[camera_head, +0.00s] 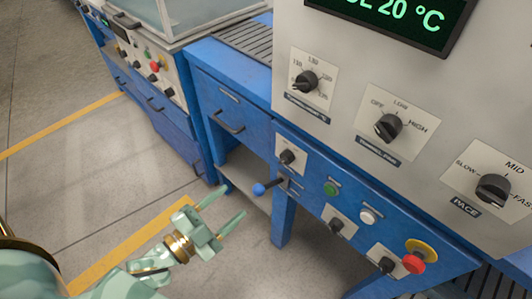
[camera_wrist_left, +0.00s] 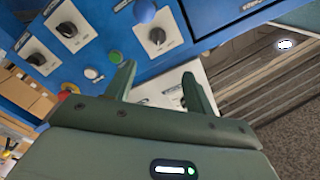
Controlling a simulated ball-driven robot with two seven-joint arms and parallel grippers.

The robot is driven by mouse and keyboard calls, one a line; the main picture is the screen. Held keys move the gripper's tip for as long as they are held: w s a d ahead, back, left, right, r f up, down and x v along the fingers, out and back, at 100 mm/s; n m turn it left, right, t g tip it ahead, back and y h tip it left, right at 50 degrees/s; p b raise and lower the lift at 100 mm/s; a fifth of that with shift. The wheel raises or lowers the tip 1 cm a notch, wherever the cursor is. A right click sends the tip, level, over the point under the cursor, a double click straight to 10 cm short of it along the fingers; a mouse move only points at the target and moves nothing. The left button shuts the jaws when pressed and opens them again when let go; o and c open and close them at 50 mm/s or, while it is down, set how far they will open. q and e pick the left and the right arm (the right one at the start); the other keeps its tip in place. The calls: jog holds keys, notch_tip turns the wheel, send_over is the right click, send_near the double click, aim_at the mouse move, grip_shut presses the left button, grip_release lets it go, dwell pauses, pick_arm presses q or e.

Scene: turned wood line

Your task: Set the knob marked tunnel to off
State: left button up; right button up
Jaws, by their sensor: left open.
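The knob with the OFF, LOW and HIGH scale (camera_head: 388,127) is black, on a white plate in the middle of the grey upper panel. The small label below it seems to start with "tunnel" but is blurred, and I cannot tell which mark the pointer faces. My left gripper (camera_head: 232,202) is open and empty, low and left of this knob, well apart from it. In the left wrist view its two fingers (camera_wrist_left: 160,72) stand apart, in front of the machine. I do not make out the OFF-LOW-HIGH knob there. My right gripper is not in view.
A numbered knob (camera_head: 306,82) and the pace knob (camera_head: 493,189) flank it. Below, the blue panel has a blue-tipped lever (camera_head: 268,187), a green button (camera_head: 330,188), a white button (camera_head: 368,216), several knobs and a red stop button (camera_head: 414,263). Open floor lies left.

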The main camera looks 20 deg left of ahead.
aim_at(281, 162)
pick_arm(q)
jog(key=b+x, duration=0.1)
jog(key=x, duration=0.4)
jog(key=b+x, duration=0.1)
jog(key=x, duration=0.4)
jog(key=b+x, duration=0.2)
jog(key=x, duration=0.3)
jog(key=shift+d+f, duration=0.1)
jog(key=shift+f, duration=0.2)
jog(key=shift+w+d, duration=0.15)
jog(key=shift+w, duration=0.35)
jog(key=shift+r, duration=0.1)
jog(key=c, duration=0.9)
jog(key=shift+c, duration=0.4)
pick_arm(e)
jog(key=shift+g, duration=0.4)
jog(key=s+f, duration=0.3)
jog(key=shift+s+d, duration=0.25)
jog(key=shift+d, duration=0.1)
